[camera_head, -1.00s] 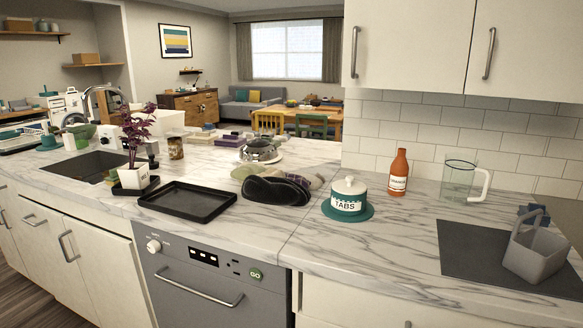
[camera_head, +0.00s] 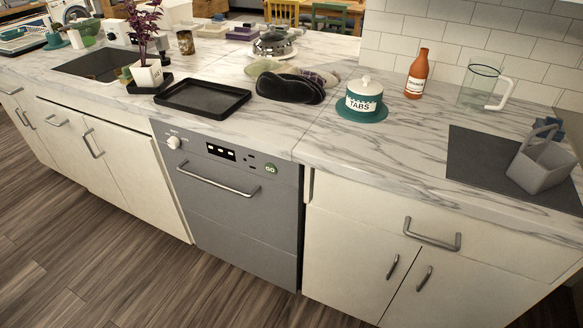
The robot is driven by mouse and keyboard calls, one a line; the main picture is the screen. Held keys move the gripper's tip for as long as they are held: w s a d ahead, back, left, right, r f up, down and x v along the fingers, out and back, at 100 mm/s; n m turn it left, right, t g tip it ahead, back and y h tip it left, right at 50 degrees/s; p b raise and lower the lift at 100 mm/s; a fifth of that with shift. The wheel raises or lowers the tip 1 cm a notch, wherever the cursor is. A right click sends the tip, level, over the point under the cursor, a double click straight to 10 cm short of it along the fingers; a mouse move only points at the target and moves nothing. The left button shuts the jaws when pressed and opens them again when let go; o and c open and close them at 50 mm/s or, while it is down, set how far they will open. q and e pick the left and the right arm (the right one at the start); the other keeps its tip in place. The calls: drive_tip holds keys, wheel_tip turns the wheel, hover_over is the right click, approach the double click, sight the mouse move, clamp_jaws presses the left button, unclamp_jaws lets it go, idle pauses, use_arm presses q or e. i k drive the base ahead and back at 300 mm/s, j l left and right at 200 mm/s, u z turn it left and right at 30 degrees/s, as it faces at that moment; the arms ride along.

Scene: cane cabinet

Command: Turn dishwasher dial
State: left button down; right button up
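The dishwasher (camera_head: 235,215) is a grey built-in unit under the marble counter, with its door shut. Its dial (camera_head: 173,142) is a small white round knob at the upper left of the front panel. A dark display (camera_head: 221,152) sits to the right of the dial, and a green GO button (camera_head: 271,168) is at the panel's right end. A silver bar handle (camera_head: 217,180) runs below them. Neither of my grippers shows in the head view.
A black tray (camera_head: 203,110) lies on the counter above the dishwasher. Beside it are a dark eye-mask-like item (camera_head: 290,88) and a TABS jar (camera_head: 363,97). A grey caddy (camera_head: 541,168) stands at the right. The wooden floor (camera_head: 100,270) in front is clear.

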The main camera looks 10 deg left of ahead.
sight(173, 142)
drive_tip(key=j+z, duration=0.4)
drive_tip(key=j, duration=0.2)
drive_tip(key=j+z, duration=0.35)
drive_tip(key=j, duration=0.25)
